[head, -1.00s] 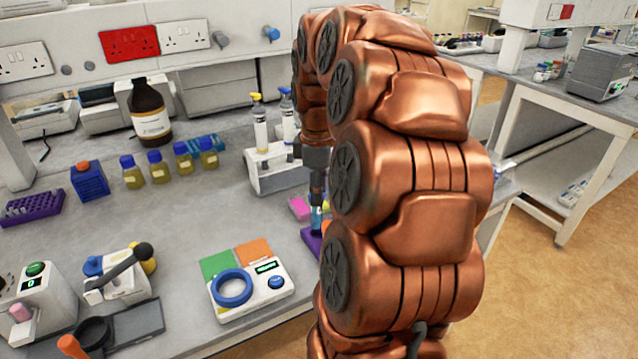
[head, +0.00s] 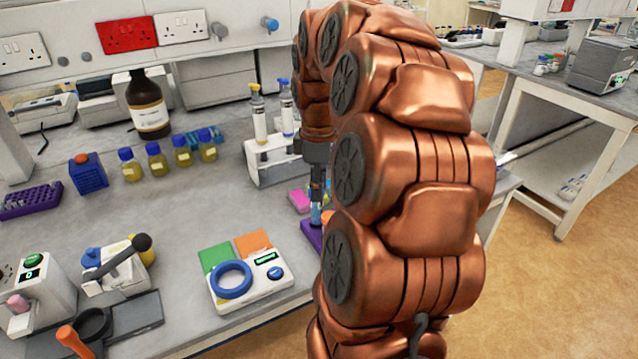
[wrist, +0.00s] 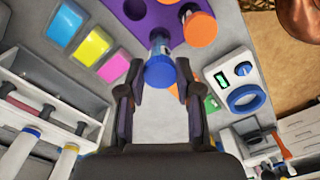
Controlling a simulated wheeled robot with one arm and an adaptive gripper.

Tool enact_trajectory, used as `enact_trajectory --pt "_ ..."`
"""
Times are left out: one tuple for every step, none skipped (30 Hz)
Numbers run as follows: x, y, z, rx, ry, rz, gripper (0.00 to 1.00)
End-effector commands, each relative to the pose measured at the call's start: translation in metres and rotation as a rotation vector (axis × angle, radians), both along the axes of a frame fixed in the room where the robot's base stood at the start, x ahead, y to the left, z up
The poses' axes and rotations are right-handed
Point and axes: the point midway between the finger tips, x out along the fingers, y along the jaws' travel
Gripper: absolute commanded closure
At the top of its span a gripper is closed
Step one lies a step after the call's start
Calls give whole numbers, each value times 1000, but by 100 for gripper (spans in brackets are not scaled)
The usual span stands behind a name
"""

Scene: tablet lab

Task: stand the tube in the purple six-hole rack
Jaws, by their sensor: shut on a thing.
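My gripper (wrist: 158,97) is shut on the tube (wrist: 160,68), which has a blue cap and a clear body. In the wrist view the cap faces me between the fingers and the body points down at the purple six-hole rack (wrist: 150,22). The tube's lower end overlaps the rack near one side; I cannot tell whether it is inside a hole or just above. In the head view my gripper (head: 317,192) holds the tube (head: 316,215) upright over the purple rack (head: 309,233), which my arm partly hides.
Pink, yellow and blue blocks (wrist: 96,43) lie beside the rack. A white pipette stand (head: 262,172) is behind, and a white device with a blue ring (head: 270,292) is to the left.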

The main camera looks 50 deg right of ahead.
Motion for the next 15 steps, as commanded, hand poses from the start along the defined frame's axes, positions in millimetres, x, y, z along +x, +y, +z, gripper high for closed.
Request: enact_trajectory --pt "0 0 0 -1 -1 0 92" --pt "0 0 0 0 0 0 92" --pt "0 0 0 -1 -1 0 92" --pt "0 0 0 -1 -1 0 92" --pt "0 0 0 -1 -1 0 92" --pt "0 0 0 -1 -1 0 92" --pt "0 0 0 -1 -1 0 92" --pt "0 0 0 -1 -1 0 92" --pt "0 0 0 -1 -1 0 92" --pt "0 0 -1 -1 -1 0 92" --pt "0 0 -1 -1 -1 0 92" --pt "0 0 -2 -1 -1 0 92" --pt "0 0 -2 0 0 0 92" --pt "0 0 -3 -1 1 0 92" --pt "0 0 -4 -1 1 0 92"
